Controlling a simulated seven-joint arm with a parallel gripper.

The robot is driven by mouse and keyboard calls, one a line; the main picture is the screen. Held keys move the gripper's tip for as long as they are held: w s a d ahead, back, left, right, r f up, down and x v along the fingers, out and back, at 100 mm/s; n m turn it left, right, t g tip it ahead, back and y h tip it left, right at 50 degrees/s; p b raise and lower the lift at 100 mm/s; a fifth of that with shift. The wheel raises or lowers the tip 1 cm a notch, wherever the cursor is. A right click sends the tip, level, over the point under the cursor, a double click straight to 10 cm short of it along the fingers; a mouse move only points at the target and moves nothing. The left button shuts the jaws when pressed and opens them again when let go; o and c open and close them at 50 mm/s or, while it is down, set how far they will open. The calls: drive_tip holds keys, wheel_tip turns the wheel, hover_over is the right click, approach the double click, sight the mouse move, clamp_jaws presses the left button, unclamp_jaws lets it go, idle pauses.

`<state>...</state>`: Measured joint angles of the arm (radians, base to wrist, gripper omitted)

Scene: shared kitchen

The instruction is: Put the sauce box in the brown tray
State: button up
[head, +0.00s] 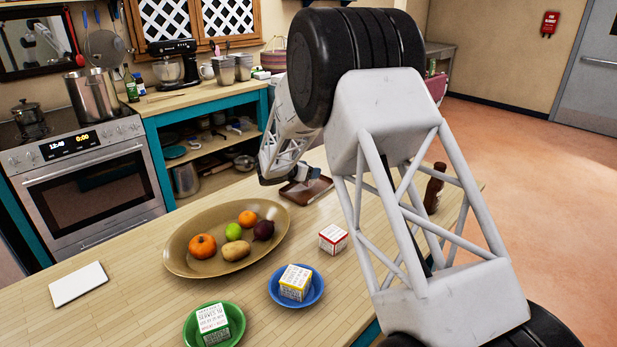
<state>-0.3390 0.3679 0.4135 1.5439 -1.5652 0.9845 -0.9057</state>
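Three small printed boxes stand on the wooden table: a white box with red edges (333,239) on the bare wood, a box with yellow sides (295,282) on a blue plate (314,296), and a box with green sides (213,323) on a green plate (190,335). Their print is too small to tell which is the sauce box. The brown tray (322,189) lies at the table's far edge, partly hidden by my arm. My gripper (309,176) is over or just above the tray. It is small and partly hidden, so its finger opening and any held thing are unclear.
A large oval platter (185,261) with several fruits and vegetables sits left of the boxes. A white slab (78,284) lies at the left. A dark brown bottle (434,188) stands at the right, behind my arm. Bare wood lies between platter and slab.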

drive_tip(key=shift+f, duration=1.3)
drive_tip(key=shift+f, duration=0.1)
drive_tip(key=o, duration=1)
drive_tip(key=v, duration=1.2)
